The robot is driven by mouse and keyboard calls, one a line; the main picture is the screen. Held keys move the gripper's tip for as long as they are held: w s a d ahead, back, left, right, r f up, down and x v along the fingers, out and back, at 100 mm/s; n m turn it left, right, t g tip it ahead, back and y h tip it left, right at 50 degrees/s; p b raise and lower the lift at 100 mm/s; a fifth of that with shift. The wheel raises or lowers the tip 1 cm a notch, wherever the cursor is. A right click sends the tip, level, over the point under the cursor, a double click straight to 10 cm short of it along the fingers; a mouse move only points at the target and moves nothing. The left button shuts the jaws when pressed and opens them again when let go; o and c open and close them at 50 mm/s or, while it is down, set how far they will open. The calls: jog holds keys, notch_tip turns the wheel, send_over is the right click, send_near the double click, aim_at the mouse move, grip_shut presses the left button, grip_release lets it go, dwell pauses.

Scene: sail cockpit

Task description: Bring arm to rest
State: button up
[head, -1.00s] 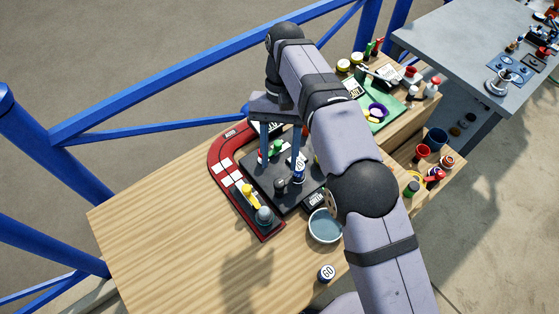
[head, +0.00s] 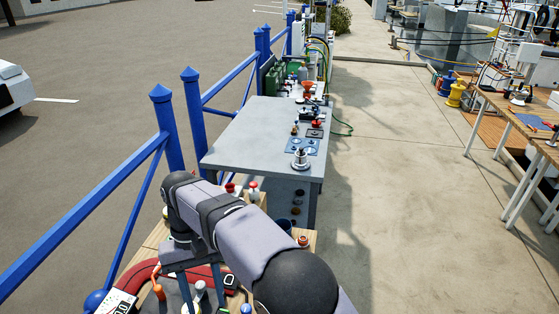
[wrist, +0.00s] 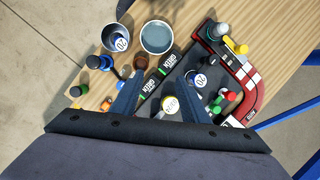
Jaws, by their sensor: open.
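My gripper (head: 196,294) hangs at the bottom of the head view, pointing down over the wooden table; its fingertips are near or past the lower edge. In the wrist view my gripper (wrist: 161,76) shows two blue-grey fingers spread apart, with nothing clearly held between them. Below them lie a dark box with white lettering (wrist: 157,88) and a dark tray (wrist: 205,92). A white-and-yellow round item (wrist: 170,106) shows between the fingers; its height relative to them is hard to tell.
The wrist view shows a blue-grey bowl (wrist: 157,37), a metal cup (wrist: 116,36) and a red curved track (wrist: 247,100) around the gripper. A grey workbench (head: 245,135) stands ahead, with a blue railing (head: 90,215) at left.

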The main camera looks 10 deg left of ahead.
jog(key=w+d+m+t+y, duration=0.1)
jog(key=w+d+m, duration=0.15)
jog(key=d, duration=0.75)
jog(key=w+d+m, duration=0.1)
jog(key=w+d, duration=0.3)
jog(key=d, duration=0.7)
jog(key=s+d+f+m+t, duration=0.1)
jog(key=s+d+f, duration=0.2)
jog(key=d, duration=0.6)
jog(key=s+d+f+m+t, duration=0.1)
jog(key=s+d+f+m, duration=0.1)
jog(key=s+d, duration=0.5)
jog(key=shift+s+d+f+y, duration=0.25)
jog(key=shift+d+f, duration=0.35)
jog(key=shift+d, duration=0.5)
